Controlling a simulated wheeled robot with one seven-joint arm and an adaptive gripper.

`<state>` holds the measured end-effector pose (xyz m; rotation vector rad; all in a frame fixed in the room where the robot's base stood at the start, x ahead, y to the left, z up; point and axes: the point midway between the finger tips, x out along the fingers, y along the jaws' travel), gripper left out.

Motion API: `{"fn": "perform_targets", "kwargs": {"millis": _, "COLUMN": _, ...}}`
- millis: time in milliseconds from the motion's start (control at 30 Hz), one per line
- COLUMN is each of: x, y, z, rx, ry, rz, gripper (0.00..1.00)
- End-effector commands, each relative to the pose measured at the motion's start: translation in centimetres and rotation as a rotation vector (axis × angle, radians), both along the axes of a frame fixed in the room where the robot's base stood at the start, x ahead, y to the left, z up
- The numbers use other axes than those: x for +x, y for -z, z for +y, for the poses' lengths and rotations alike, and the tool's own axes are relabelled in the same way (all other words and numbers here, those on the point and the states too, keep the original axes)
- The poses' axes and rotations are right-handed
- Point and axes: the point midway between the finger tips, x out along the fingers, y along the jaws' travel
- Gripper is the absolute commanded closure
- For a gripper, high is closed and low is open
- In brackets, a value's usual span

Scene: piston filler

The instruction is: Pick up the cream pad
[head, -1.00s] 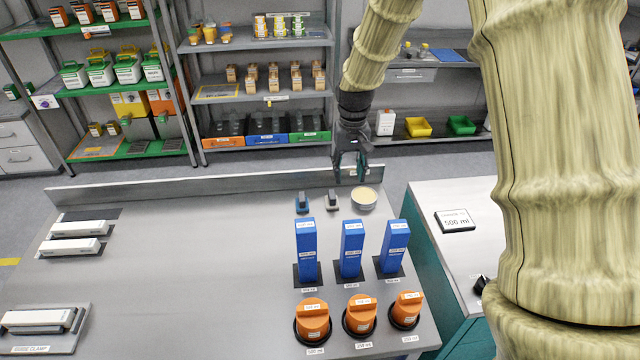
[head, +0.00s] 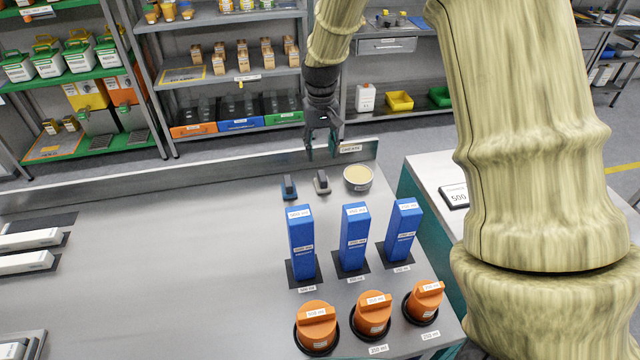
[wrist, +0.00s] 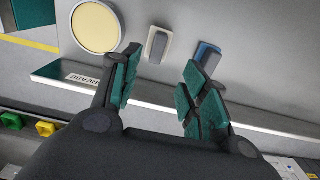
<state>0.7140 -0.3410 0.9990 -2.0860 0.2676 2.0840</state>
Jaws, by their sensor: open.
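The cream pad (head: 321,182) is a small block with a cream base and a grey grip, lying near the back edge of the steel bench. It also shows in the wrist view (wrist: 158,45), just beyond and between my fingertips. My gripper (head: 321,150) is open and empty, pointing down near the bench's back rail, behind the pad in the head view. Its teal-padded fingers (wrist: 163,65) do not appear to touch the pad. A similar blue pad (head: 289,187) lies to its left, and a round tin with cream-coloured content (head: 358,176) stands to its right.
A raised back rail (head: 200,178) runs behind the pads and carries a grease label (wrist: 85,80). Blue upright blocks (head: 354,238) and orange knobs (head: 372,314) stand in front. The left middle of the bench (head: 180,270) is clear.

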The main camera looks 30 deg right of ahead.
Motion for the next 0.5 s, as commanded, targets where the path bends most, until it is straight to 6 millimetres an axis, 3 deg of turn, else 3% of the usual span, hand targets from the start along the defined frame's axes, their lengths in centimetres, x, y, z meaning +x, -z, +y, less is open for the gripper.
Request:
{"fn": "perform_targets", "kwargs": {"millis": 300, "x": 0.0, "y": 3.7, "z": 0.1, "rx": 0.0, "ry": -0.002, "rz": 0.003, "gripper": 0.55}}
{"fn": "perform_targets", "kwargs": {"millis": 500, "x": 0.0, "y": 5.2, "z": 0.1, "rx": 0.001, "ry": -0.002, "rz": 0.002, "gripper": 0.55}}
